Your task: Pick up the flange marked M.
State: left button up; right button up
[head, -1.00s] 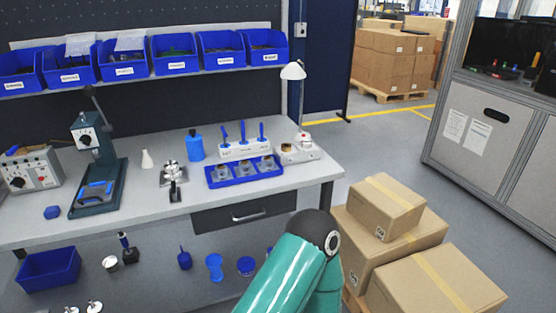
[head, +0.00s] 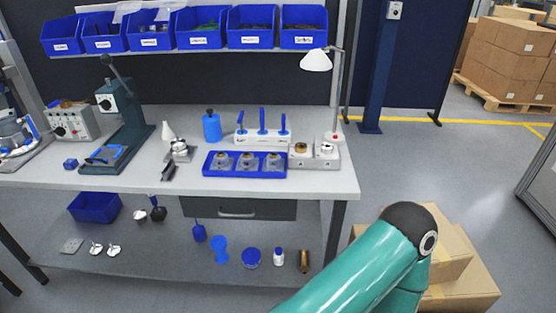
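I cannot make out a letter M on any part, so I cannot tell which thing is the flange marked M. Two small silvery round parts, one (head: 96,248) beside the other (head: 114,250), lie on the lower shelf at the left. A blue tray (head: 210,172) on the bench holds three grey metal parts, the middle one (head: 247,161) among them. Two metal blocks, one with a brass top (head: 301,151) and one with a silvery top (head: 326,151), stand right of the tray. A teal arm of mine crosses the lower right; neither gripper shows.
A lever press (head: 120,130) and a grey control box (head: 72,122) stand on the bench at the left. A lamp (head: 316,60) stands at its right end. Blue bins (head: 251,27) line the shelf above. Cardboard boxes (head: 462,290) stand on the floor at right.

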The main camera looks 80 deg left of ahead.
aim_at(251, 163)
jog(key=z, duration=0.85)
jog(key=i, duration=0.25)
jog(key=u, duration=3.8)
jog(key=i, duration=0.55)
jog(key=z, duration=0.15)
jog(key=k, duration=0.75)
jog(key=u, duration=0.25)
jog(key=i, duration=0.6)
